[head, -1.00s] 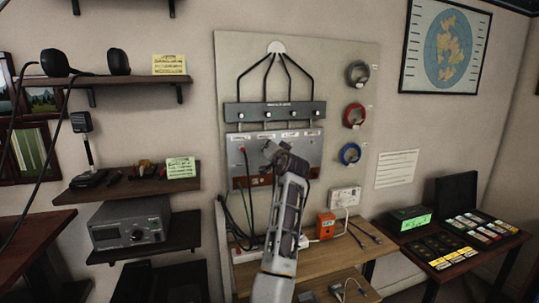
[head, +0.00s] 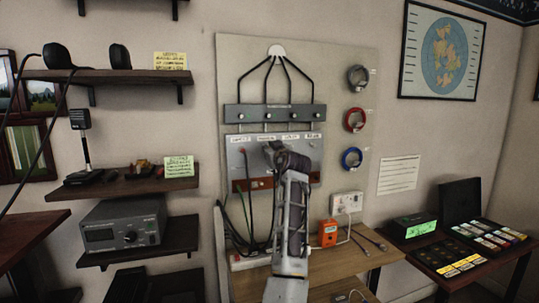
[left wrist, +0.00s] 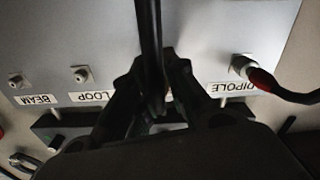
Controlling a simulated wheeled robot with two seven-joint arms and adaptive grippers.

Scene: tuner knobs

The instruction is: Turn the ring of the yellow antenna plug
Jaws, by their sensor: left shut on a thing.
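My left gripper (head: 277,150) is at the grey antenna panel (head: 313,150) on the wall board and hides the middle of it. In the left wrist view, which shows the panel upside down, the gripper's dark fingers (left wrist: 160,88) are shut around a plug. A black cable (left wrist: 150,30) runs to that plug. Only a small yellowish bit of the yellow antenna plug (left wrist: 168,95) shows between the fingers; its ring is hidden. The plug is between the LOOP and DIPOLE labels. My right gripper is not in view.
A red plug (left wrist: 262,84) with a dark cable sits at the DIPOLE socket, beside the gripper. The LOOP socket (left wrist: 81,75) and BEAM socket (left wrist: 17,80) are bare. An orange box (head: 327,233) stands on the wooden bench (head: 345,262) below.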

